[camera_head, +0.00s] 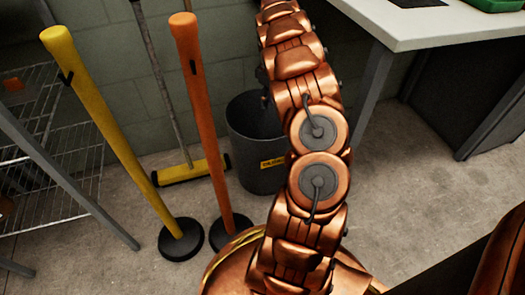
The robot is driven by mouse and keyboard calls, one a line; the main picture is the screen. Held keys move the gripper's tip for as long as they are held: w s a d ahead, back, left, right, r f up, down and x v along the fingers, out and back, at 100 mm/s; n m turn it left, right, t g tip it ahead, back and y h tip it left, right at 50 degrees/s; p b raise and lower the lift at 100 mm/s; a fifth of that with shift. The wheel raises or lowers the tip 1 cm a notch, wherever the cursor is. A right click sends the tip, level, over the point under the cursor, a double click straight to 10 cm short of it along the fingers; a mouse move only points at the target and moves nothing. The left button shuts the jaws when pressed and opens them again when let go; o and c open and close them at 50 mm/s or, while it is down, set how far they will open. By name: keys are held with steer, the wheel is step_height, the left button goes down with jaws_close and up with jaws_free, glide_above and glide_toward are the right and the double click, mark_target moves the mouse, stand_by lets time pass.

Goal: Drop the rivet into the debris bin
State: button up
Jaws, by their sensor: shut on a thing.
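The debris bin (251,172) is a dark grey round bin with a yellow label, standing on the floor against the wall, left of the picture's middle. Its rim and part of its dark inside show; the right side is hidden behind my copper-coloured arm. My arm runs from the bottom of the picture up past the bin and out at the top edge. My gripper is not in view. I see no rivet in this view.
A yellow post (112,130) and an orange post (203,115) on round black bases stand left of the bin. A yellow-headed broom (190,171) leans on the wall. A wire shelf (62,150) is at left, a white-topped table (430,24) at upper right. Floor right of my arm is clear.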

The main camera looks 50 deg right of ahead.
steer(key=shift+f, duration=0.15)
steer(key=o, duration=0.8)
steer(key=r, duration=0.4)
steer(key=d+r, duration=0.1)
steer(key=r, duration=0.7)
steer(key=shift+w+d, duration=0.2)
steer(key=shift+d, duration=0.05)
steer(key=shift+f, duration=0.1)
